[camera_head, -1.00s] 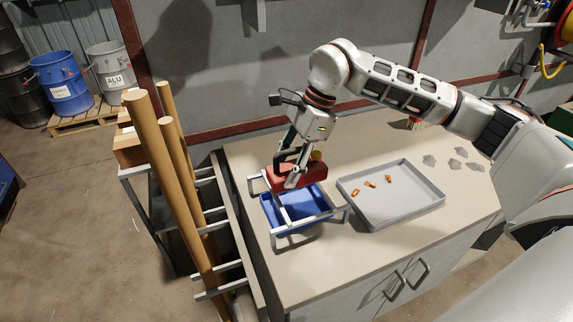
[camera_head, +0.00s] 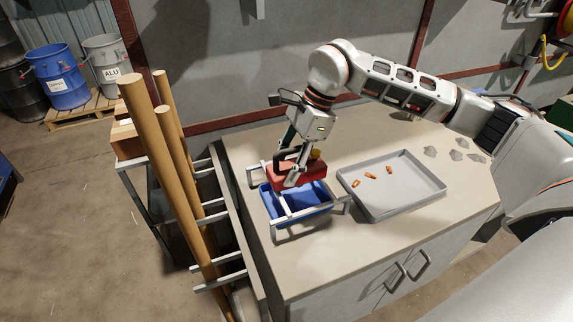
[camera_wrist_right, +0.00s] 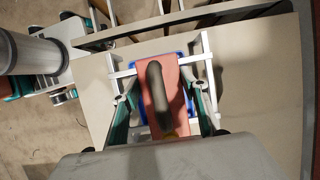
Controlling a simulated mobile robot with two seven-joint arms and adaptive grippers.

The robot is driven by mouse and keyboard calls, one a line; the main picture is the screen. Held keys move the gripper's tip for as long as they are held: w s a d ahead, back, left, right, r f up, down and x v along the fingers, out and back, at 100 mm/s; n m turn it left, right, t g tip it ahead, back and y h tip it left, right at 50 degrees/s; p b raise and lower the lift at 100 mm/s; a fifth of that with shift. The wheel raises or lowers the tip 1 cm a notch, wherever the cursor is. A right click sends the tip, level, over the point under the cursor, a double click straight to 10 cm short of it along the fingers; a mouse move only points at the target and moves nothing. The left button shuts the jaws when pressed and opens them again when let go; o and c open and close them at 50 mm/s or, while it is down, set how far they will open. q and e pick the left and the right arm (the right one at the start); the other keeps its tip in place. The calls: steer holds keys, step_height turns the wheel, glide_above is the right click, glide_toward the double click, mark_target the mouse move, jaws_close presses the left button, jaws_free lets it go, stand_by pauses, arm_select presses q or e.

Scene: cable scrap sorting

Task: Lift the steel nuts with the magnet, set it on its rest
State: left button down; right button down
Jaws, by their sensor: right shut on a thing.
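The magnet is a red block (camera_head: 312,175) with a dark handle. My right gripper (camera_head: 292,178) is shut on it and holds it over the far part of the blue bin (camera_head: 312,210). A pale metal frame, the rest (camera_head: 284,220), stands around and above the bin. The magnet is level with the frame's far part; I cannot tell whether it touches. In the right wrist view the red magnet (camera_wrist_right: 177,72) lies between the fingers, across the frame's bar (camera_wrist_right: 205,56). Its underside is hidden, and no steel nuts show. My left gripper is not seen.
A grey tray (camera_head: 432,191) with 3 small copper-coloured pieces (camera_head: 371,175) stands right of the bin. Several grey scraps (camera_head: 457,155) lie at the back right. A rack with long brown tubes (camera_head: 172,170) flanks the table's left edge. The front of the tabletop is clear.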

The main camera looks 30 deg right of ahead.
steer(key=shift+r, duration=0.1)
steer(key=c, duration=1.1)
jaws_free()
steer(key=shift+o, duration=0.2)
steer(key=v, duration=1.2)
